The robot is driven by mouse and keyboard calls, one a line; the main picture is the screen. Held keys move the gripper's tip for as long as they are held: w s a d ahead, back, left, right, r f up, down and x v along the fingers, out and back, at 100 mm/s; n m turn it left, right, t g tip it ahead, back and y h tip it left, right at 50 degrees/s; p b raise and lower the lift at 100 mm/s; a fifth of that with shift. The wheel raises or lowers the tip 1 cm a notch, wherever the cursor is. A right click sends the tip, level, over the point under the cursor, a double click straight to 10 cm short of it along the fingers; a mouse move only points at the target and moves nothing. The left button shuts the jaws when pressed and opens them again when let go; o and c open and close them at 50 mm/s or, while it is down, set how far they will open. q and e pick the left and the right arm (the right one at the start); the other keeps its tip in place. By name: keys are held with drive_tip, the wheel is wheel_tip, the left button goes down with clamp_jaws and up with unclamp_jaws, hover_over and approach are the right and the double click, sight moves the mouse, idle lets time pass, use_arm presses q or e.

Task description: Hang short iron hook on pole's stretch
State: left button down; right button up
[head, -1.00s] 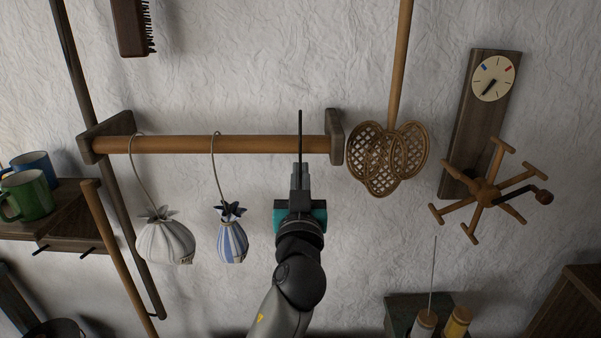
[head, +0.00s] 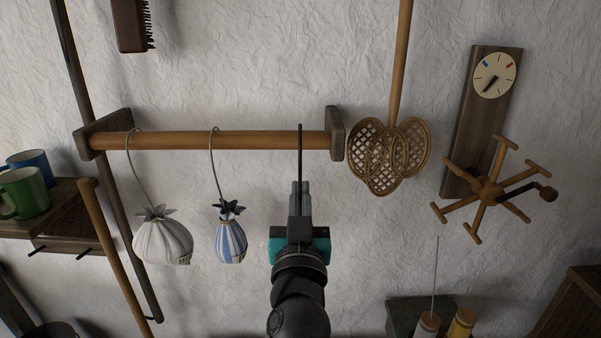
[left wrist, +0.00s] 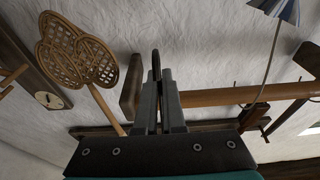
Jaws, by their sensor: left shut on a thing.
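The short iron hook (head: 300,155) is a thin dark bar, seen nearly edge-on in the head view. My left gripper (head: 300,186) is shut on its lower part, below the pole. The wooden pole (head: 250,141) runs level between two dark brackets. The hook's upper end crosses the pole's right part in the head view and shows just above it; whether it touches the pole, I cannot tell. In the left wrist view the hook's dark tip (left wrist: 156,62) stands up between the fingers, beside the pole (left wrist: 235,95). The right gripper is not in view.
A pale bag (head: 163,240) and a blue-striped bag (head: 231,240) hang on cords from the pole, left of my gripper. The right bracket (head: 335,133) is close to the hook. A wicker beater (head: 388,157) hangs just beyond it. Pole between striped bag and hook is bare.

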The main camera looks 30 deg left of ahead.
use_arm(q)
drive_tip(key=shift+s, duration=0.25)
